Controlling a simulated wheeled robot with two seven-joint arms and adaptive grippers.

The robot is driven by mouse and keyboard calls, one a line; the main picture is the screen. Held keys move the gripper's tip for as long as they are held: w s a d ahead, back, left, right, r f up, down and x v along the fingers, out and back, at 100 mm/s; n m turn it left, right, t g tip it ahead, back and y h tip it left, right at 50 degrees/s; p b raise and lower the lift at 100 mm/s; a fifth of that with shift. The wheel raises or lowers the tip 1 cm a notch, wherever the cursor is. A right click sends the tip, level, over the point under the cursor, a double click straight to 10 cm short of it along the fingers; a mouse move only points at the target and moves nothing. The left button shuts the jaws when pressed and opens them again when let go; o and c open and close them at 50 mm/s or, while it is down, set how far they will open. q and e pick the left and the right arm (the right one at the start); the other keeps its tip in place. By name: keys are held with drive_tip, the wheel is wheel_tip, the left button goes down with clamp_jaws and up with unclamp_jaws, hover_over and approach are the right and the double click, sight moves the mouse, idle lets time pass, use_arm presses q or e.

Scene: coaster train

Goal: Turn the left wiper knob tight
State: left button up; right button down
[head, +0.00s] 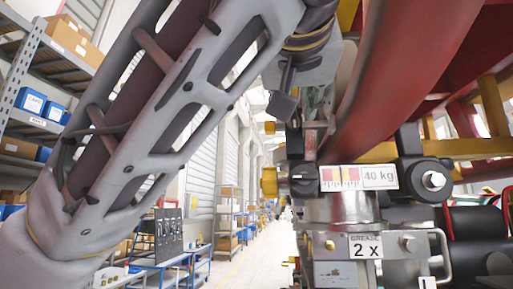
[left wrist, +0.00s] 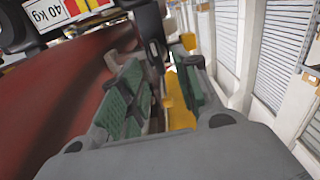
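My left gripper (head: 305,100) hangs from the upper middle in the head view, above a black clamp block with a round black knob face (head: 303,179). I take this to be the left wiper knob. In the left wrist view the green-padded fingers of my left gripper (left wrist: 160,90) are apart, with a yellow part (left wrist: 179,104) seen through the gap. A black part (left wrist: 150,30) lies beyond the fingertips, probably the same block. Whether any finger touches it I cannot tell. My right gripper is not in view.
A "40 kg" label (head: 380,177) sits between the left block and a right black block with a silver bolt (head: 433,181). A metal cylinder (head: 340,209) and a "GREASE 2 X" plate (head: 366,247) are below. A thick red tube (head: 400,75) runs close beside my gripper. Shelves (head: 30,85) stand left.

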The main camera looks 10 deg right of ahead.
sight(294, 120)
use_arm(q)
drive_tip(key=shift+p+x, duration=0.45)
drive_tip(key=shift+x, duration=1.2)
drive_tip(key=shift+c, duration=0.5)
clamp_jaws()
